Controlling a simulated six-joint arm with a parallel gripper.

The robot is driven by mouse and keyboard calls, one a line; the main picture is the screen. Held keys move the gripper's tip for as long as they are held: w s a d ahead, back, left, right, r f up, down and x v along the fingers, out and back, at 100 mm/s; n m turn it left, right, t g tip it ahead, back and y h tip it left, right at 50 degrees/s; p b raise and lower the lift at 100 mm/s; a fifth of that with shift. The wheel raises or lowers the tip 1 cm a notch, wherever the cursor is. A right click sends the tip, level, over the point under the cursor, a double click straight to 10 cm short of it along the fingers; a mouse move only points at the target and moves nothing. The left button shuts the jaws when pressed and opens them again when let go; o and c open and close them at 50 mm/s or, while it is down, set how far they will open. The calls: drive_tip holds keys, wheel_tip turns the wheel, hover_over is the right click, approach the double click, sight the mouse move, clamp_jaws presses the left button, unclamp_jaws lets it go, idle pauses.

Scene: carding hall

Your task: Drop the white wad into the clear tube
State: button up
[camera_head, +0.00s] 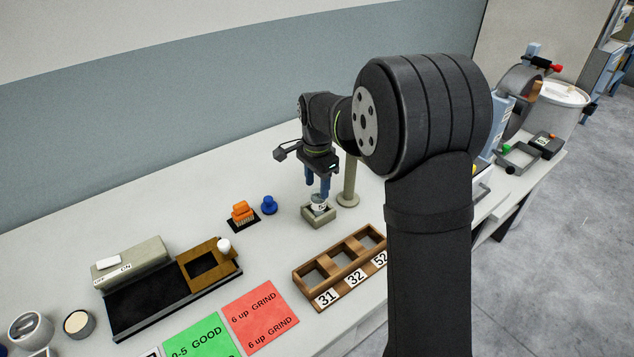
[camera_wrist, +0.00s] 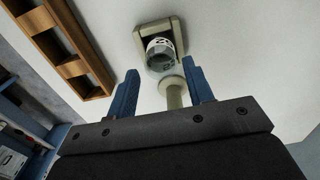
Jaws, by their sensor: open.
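The clear tube (camera_head: 319,205) stands upright in a small beige square holder (camera_head: 318,219) on the table, with a black-marked label on its side. It also shows in the wrist view (camera_wrist: 160,53), beyond my fingertips. My gripper (camera_head: 318,190) points down with its blue fingers just above the tube. In the wrist view its fingers (camera_wrist: 162,78) are apart, with nothing held between them. A small white round thing (camera_head: 224,245) sits at the corner of a brown block.
A beige post (camera_head: 349,183) stands close beside the tube holder. A wooden rack (camera_head: 340,268) with numbered slots lies in front. An orange brush (camera_head: 243,213) and a blue knob-shaped piece (camera_head: 269,205) stand left. Green (camera_head: 203,337) and red (camera_head: 260,314) cards lie at the front.

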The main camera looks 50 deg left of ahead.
wheel_tip(320, 180, up, 7)
idle(0.6)
